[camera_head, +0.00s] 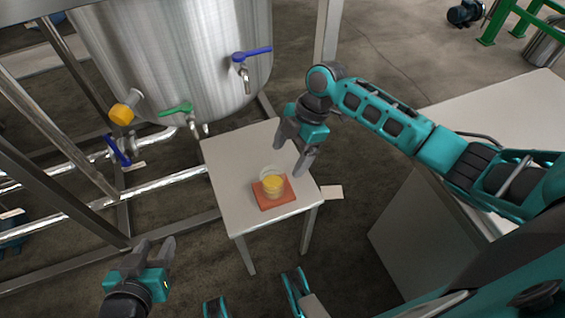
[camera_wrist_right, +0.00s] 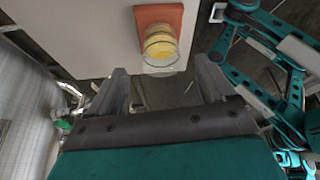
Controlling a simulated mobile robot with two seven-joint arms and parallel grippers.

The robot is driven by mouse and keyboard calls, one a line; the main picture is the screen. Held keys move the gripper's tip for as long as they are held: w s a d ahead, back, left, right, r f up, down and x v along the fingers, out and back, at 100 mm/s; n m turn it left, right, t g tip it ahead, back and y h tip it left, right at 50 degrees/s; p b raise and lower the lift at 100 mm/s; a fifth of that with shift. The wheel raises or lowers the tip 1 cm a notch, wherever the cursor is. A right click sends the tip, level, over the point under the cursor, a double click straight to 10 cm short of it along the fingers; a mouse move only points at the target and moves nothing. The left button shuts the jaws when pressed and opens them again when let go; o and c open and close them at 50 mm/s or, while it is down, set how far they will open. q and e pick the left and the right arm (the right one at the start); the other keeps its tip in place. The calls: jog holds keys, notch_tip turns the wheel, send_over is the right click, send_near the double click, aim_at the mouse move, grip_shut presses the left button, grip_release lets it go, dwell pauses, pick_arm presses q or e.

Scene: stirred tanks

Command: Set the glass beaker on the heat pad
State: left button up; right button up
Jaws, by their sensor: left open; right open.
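The glass beaker (camera_head: 273,187) holds yellow-orange contents and stands upright on the orange-red heat pad (camera_head: 286,201), on a small white table. The right wrist view also shows the beaker (camera_wrist_right: 159,46) over the pad (camera_wrist_right: 172,12), its clear rim towards my gripper. My right gripper (camera_head: 290,158) is open and empty, just behind and above the beaker, with a gap between fingers and glass. My left gripper (camera_head: 156,246) is open and empty, low at the left, away from the table.
The white table (camera_head: 228,158) is otherwise bare. A steel tank (camera_head: 180,50) with blue-handled (camera_head: 250,54) and green-handled (camera_head: 175,109) valves stands behind it. Pipes and frame rails run at the left. A grey cabinet (camera_head: 410,225) and a pale worktop (camera_head: 500,115) are at the right.

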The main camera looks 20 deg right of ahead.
jog(key=s+a+m+t+y, duration=0.2)
jog(key=s+a+m+t, duration=0.25)
jog(key=a+m, duration=0.2)
pick_arm(q)
jog(key=shift+w+r, duration=0.1)
jog(key=shift+r, duration=0.35)
pick_arm(e)
jog(key=s+d+m+t+h, duration=0.3)
jog(key=s+m+t, duration=0.4)
jog(key=m, duration=0.3)
jog(key=shift+d+f, duration=0.15)
jog(key=shift+d, duration=0.5)
jog(key=shift+m, duration=0.25)
pick_arm(q)
jog(key=s+a+r+y+p, duration=0.1)
jog(key=a+r+p, duration=0.2)
jog(key=r+p, duration=0.5)
jog(key=p, duration=0.5)
jog(key=shift+s+r, duration=0.35)
pick_arm(e)
notch_tip(320, 180, up, 9)
jog(key=s+d+h, duration=0.1)
jog(key=d, duration=0.2)
